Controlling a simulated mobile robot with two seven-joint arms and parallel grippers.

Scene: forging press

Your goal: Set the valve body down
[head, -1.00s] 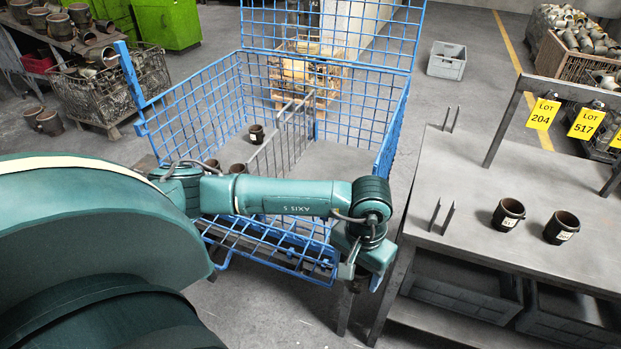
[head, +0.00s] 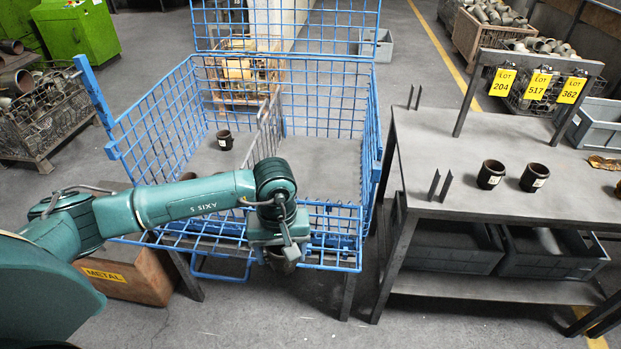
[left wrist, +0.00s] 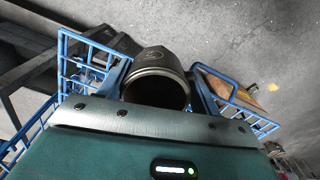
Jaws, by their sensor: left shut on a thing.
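My left gripper (head: 284,258) is shut on a dark, hollow valve body, and its arm reaches in from the left. In the left wrist view the valve body (left wrist: 155,75) sits between the two fingers, its round open end towards the camera. In the head view the gripper mostly hides it. The gripper is at the front of the blue wire cage (head: 335,75), by its lowered front flap. I cannot tell whether the valve body touches anything. Another valve body (head: 225,140) stands in the cage's left compartment. My right gripper is not in view.
A wire divider (head: 262,130) splits the cage; the right compartment's visible floor is clear. On the grey table (head: 450,150) at right stand two labelled valve bodies (head: 490,174) (head: 534,177) and upright prongs (head: 440,186). A brown box (head: 135,278) marked METAL is below my arm.

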